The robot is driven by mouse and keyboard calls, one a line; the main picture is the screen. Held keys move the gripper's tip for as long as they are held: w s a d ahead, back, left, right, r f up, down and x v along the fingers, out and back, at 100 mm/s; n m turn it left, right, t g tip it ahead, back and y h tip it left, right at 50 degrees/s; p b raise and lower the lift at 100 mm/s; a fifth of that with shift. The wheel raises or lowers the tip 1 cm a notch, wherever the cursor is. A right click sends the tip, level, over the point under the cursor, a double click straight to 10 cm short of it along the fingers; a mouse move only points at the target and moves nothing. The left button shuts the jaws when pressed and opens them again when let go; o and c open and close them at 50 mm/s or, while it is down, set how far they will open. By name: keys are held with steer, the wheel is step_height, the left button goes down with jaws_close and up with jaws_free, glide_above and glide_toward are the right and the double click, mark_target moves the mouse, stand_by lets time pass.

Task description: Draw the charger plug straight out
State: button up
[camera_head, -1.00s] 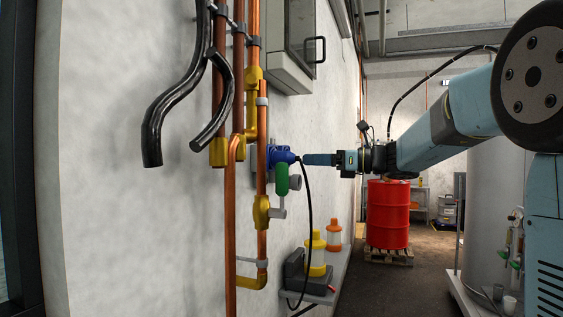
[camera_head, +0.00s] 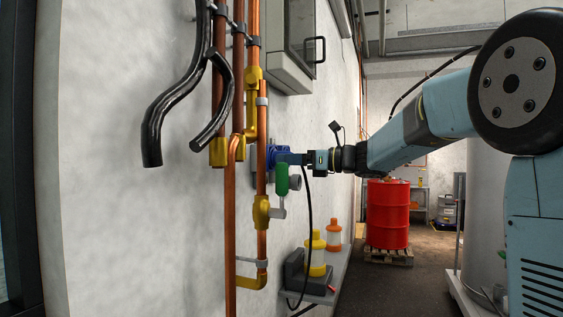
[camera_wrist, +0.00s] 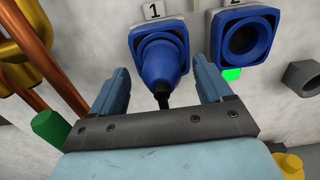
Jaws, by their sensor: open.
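The blue charger plug (camera_wrist: 160,64) sits in the blue socket marked 1 (camera_wrist: 137,38) on the wall, and its black cable (camera_wrist: 162,101) leaves from its near end. My gripper (camera_wrist: 161,73) is open, with one finger on each side of the plug; a gap shows on both sides. In the head view my gripper (camera_head: 290,158) reaches left to the blue sockets (camera_head: 271,148), and the plug is mostly hidden there. The cable (camera_head: 309,215) hangs down to the shelf.
An empty blue socket (camera_wrist: 214,28) is at the right, with a green patch (camera_wrist: 231,75) below it. Copper pipes (camera_head: 230,220) run left of the sockets. A green valve handle (camera_head: 282,179) hangs just below my gripper. A red drum (camera_head: 388,215) stands farther back.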

steer(key=shift+x, duration=0.95)
stand_by(0.6)
jaws_close()
stand_by(0.6)
steer(key=shift+d, duration=0.15)
steer(key=shift+v, duration=2.85)
